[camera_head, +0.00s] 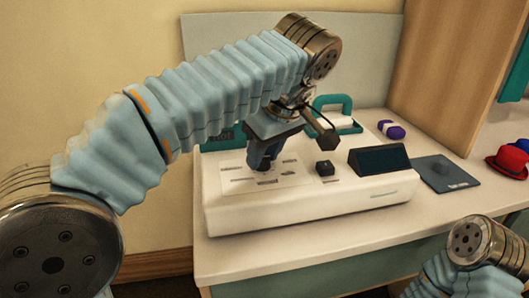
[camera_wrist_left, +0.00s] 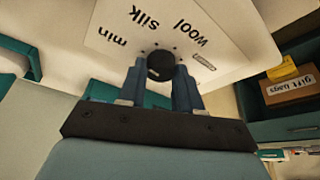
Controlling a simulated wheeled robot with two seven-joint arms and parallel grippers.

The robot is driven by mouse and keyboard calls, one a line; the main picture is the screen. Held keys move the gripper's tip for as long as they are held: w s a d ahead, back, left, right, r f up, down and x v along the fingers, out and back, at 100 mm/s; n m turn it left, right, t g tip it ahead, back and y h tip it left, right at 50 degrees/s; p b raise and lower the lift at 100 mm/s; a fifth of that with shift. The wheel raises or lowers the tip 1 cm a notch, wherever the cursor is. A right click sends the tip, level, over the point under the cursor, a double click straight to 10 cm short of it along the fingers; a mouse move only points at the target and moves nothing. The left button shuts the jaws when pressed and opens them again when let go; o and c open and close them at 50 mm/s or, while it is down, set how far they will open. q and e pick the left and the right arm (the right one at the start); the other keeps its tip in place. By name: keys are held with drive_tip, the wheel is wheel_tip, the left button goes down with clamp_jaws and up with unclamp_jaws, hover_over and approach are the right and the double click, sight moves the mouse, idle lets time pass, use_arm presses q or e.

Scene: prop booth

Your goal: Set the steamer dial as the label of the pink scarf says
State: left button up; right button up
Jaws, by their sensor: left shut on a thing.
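The white steamer (camera_head: 330,210) stands on the counter, with a printed dial plate on its top. My left gripper (camera_head: 262,163) reaches down onto that plate and hides the dial in the head view. In the left wrist view the dial (camera_wrist_left: 160,66) is a round black knob between the two blue fingers of my left gripper (camera_wrist_left: 160,82), which is shut on it. The words "min", "silk" and "wool" are printed around it. A smaller mark is too small to read. I cannot tell where the dial points. No pink scarf or its label is visible. My right gripper is out of view.
A purple bundle with a pale band (camera_head: 391,129), a dark mat (camera_head: 445,173) and a red hat (camera_head: 508,162) lie to the right. A teal handle (camera_head: 333,101) stands behind.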

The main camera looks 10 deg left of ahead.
use_arm(q)
drive_tip(key=m+t+h, duration=0.1)
drive_tip(key=m, duration=0.2)
drive_tip(key=shift+s+a+m, duration=0.1)
drive_tip(key=shift+a+m, duration=0.05)
drive_tip(key=shift+m, duration=0.15)
drive_tip(key=m+h, duration=0.1)
drive_tip(key=m, duration=0.2)
drive_tip(key=shift+a+m+t, duration=0.1)
drive_tip(key=shift+m+t, duration=0.2)
drive_tip(key=m+h+p, duration=0.1)
drive_tip(key=m+h, duration=0.1)
drive_tip(key=m, duration=0.3)
drive_tip(key=shift+a+r, duration=0.1)
drive_tip(key=shift+m+h+p, duration=0.45)
drive_tip(key=shift+m+h, duration=0.35)
drive_tip(key=shift+m, duration=1.2)
drive_tip(key=o, duration=1)
drive_tip(key=shift+o, duration=0.2)
